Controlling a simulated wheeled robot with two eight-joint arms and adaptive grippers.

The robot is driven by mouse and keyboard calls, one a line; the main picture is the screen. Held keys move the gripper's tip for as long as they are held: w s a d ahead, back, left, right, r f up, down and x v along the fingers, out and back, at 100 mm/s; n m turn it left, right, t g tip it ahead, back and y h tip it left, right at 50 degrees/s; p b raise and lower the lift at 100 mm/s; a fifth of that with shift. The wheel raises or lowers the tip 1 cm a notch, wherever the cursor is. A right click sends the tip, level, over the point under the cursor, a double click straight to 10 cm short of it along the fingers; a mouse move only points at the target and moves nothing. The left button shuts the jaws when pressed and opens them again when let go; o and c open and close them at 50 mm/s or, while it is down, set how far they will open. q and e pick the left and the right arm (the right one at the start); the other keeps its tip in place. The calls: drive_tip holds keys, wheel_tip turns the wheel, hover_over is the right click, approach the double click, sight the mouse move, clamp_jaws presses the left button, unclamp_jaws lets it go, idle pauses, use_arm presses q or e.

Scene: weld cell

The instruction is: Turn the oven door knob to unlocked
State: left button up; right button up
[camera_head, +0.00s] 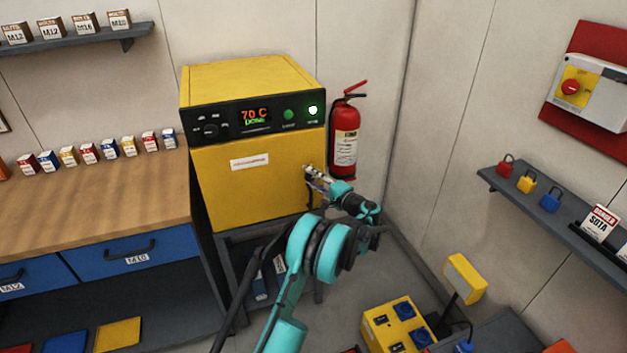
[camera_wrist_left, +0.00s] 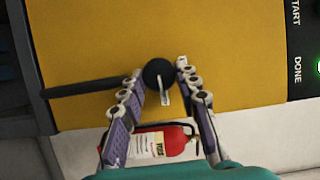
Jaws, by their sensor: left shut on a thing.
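The yellow oven (camera_head: 250,180) stands on a dark frame; its black control panel (camera_head: 225,122) reads 70 C and DONE. The door knob (camera_wrist_left: 158,73) is round and black with a pale pointer. It sits on the yellow door (camera_wrist_left: 235,70) in the left wrist view. My left gripper (camera_head: 309,174) is at the door's right edge. In the left wrist view its two fingers (camera_wrist_left: 160,69) are shut on the knob, one on each side. In the head view the gripper hides the knob. My right gripper is not in view.
A dark bar (camera_wrist_left: 85,88) sticks out from the door beside the knob. A red fire extinguisher (camera_head: 345,138) hangs on the wall right of the oven. A wooden workbench (camera_head: 100,200) stands left. A yellow box (camera_head: 392,325) is on the floor side, lower right.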

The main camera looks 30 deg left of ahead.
use_arm(q)
drive_tip(key=shift+m, duration=0.3)
idle(0.4)
drive_tip(key=o, duration=1.1)
